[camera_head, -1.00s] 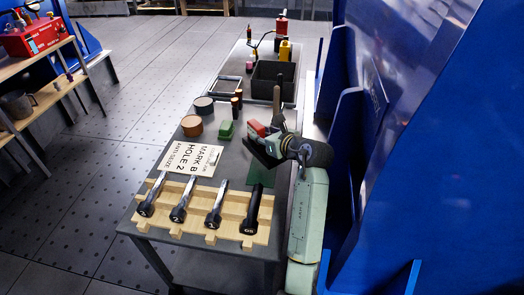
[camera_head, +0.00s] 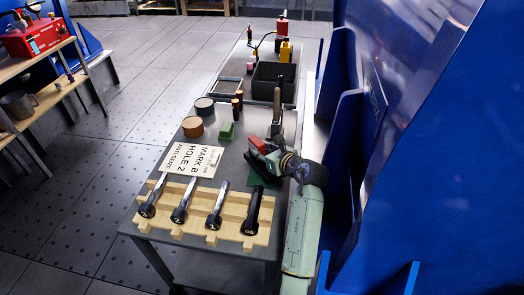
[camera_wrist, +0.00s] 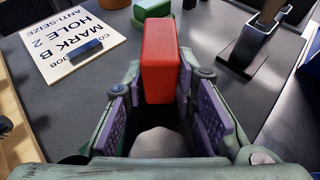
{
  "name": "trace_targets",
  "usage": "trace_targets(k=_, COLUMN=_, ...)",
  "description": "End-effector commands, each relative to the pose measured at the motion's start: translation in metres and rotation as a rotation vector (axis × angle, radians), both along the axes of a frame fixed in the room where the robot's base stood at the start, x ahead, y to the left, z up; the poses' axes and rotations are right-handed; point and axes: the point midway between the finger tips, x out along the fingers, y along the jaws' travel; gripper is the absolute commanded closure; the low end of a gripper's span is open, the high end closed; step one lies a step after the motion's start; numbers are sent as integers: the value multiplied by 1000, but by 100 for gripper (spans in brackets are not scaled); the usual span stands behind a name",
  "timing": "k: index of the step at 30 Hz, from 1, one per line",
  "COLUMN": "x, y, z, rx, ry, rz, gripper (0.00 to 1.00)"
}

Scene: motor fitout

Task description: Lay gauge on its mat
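A red block, which I take to be the gauge (camera_head: 257,143), is between the fingers of my gripper (camera_head: 266,150). In the wrist view the red block (camera_wrist: 160,62) stands between the purple finger pads of my gripper (camera_wrist: 165,100), and the pads close on its sides. It is held above the table. A dark green mat (camera_head: 259,180) lies on the table just below my gripper, partly hidden by it and by my arm. The mat is not clear in the wrist view.
A wooden rack (camera_head: 205,226) with several black-headed tools stands at the table's near end. A white lettered card (camera_head: 190,160) lies left of my gripper. A green block (camera_head: 227,131), round tins (camera_head: 193,126) and a black bin (camera_head: 273,82) stand farther back. A blue wall (camera_head: 430,150) is at right.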

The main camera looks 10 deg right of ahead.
Motion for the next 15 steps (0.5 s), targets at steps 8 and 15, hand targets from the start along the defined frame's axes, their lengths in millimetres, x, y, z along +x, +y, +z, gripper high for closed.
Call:
trace_targets(k=8, x=0, y=0, z=0, rx=0, ry=1, rz=0, gripper=57)
trace_targets(k=15, x=0, y=0, z=0, rx=0, ry=1, rz=0, gripper=55)
